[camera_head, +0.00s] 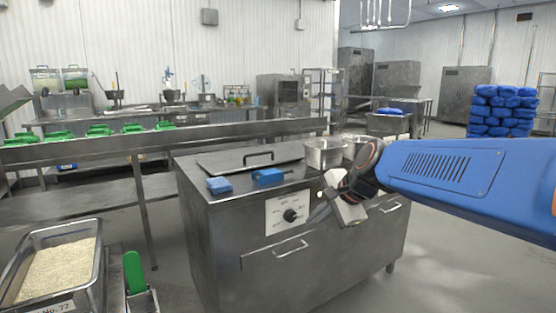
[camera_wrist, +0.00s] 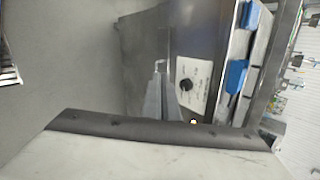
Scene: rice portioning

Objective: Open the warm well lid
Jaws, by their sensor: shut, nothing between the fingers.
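The warm well is a steel cabinet with a flat grey lid (camera_head: 235,161) on its top, shown lying down flat. A dark bar handle (camera_head: 258,155) stands on the lid. The cabinet front has a dial panel (camera_head: 288,213) and a drawer handle (camera_head: 290,249); the dial panel also shows in the wrist view (camera_wrist: 190,88). My gripper (camera_head: 347,212) is shut and empty, in front of the cabinet's right part and apart from the lid handle.
Two blue blocks, one at left (camera_head: 219,185) and one at right (camera_head: 267,177), sit on the cabinet's front edge. Round steel pots (camera_head: 323,153) stand at its right. A rice pan (camera_head: 93,277) and a green-handled tool (camera_head: 133,272) are at lower left. Floor right of the cabinet is clear.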

